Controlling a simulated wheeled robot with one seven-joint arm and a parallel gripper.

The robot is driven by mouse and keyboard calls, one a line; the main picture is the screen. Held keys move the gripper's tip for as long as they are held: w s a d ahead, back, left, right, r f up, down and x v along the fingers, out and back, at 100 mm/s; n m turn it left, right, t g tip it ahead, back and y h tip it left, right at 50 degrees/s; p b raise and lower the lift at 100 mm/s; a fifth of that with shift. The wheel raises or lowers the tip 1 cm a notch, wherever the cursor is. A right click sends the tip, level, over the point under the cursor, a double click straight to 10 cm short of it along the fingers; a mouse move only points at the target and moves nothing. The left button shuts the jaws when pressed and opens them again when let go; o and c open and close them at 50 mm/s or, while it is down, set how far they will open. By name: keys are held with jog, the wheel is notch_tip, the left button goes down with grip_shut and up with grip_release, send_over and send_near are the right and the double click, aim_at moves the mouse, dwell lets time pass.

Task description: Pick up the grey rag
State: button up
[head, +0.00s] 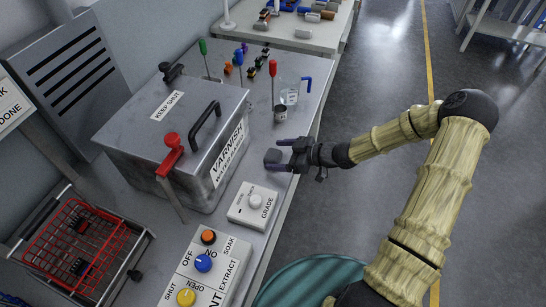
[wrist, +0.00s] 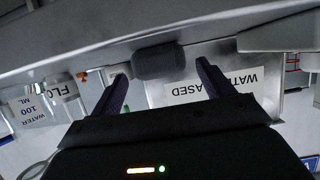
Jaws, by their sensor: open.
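The grey rag (head: 272,156) is a small dark bundle near the bench's right edge, beside the varnish box. My gripper (head: 278,154) reaches it from the right, with its dark purple fingers apart. In the wrist view the rag (wrist: 158,61) is a rounded grey roll ahead of the open fingers (wrist: 160,76). It lies in line with the gap between the fingertips. There is space between each finger and the rag, and I cannot tell how deep it sits between them.
The metal varnish box (head: 172,140) stands left of the rag. A white grade box (head: 253,205) is nearer on the bench. A small can (head: 280,114), a red-handled tool (head: 273,72) and a clear beaker (head: 290,96) stand behind. Open floor (head: 370,100) lies to the right.

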aim_at(276, 155)
jog(key=x, duration=0.4)
jog(key=shift+a, duration=0.1)
dwell(0.3)
jog(key=c, duration=1.1)
